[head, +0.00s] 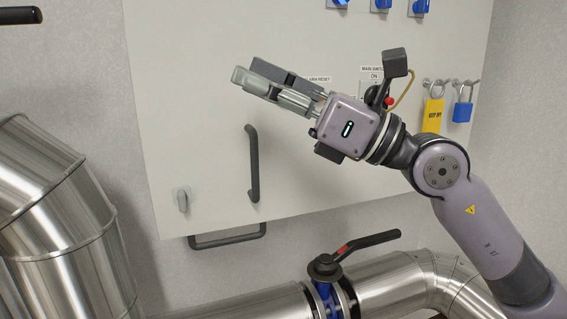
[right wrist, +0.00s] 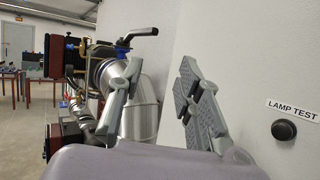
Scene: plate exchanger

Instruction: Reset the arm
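My right arm (head: 480,215) reaches in from the lower right in the head view, in front of the light cabinet. Its gripper (head: 258,78) points to the upper left, in front of the cabinet face. In the right wrist view the two grey fingers (right wrist: 158,80) stand well apart with nothing between them, so the gripper is open and empty. From these views I cannot tell the exact gap to the cabinet. My left gripper is not in view.
The cabinet (head: 200,120) has a black handle (head: 253,165), blue switches along the top and a main switch partly hidden behind my wrist. A yellow tag (head: 433,115) and blue padlock (head: 462,111) hang at right. A black-levered valve (head: 325,268) and steel pipes lie below.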

